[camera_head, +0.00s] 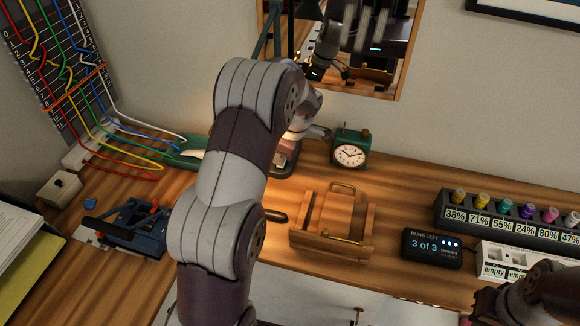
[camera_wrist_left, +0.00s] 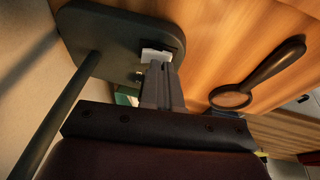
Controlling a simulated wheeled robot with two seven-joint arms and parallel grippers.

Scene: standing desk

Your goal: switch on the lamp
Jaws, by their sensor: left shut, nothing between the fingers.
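The lamp's dark rounded base (camera_wrist_left: 105,32) and slanting post (camera_wrist_left: 62,110) show in the left wrist view. A small white switch (camera_wrist_left: 155,55) sits near the base's edge. My left gripper (camera_wrist_left: 160,72) is shut and empty, its fingertips at the switch; I cannot tell whether they touch it. In the head view my left arm hides most of the lamp; part of its base (camera_head: 286,163) shows beside the arm. Warm light falls on the desk there, but the bulb is hidden. My right gripper (camera_head: 530,298) is partly in view at the lower right, its jaws unclear.
A green clock (camera_head: 350,150) stands right of the left wrist. A magnifying glass (camera_wrist_left: 262,78) lies near the lamp base. A wooden rack (camera_head: 330,240), a display (camera_head: 432,248) and a row of bottles (camera_head: 505,215) stand rightward. Cables (camera_head: 110,130) and a blue device (camera_head: 135,228) are left.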

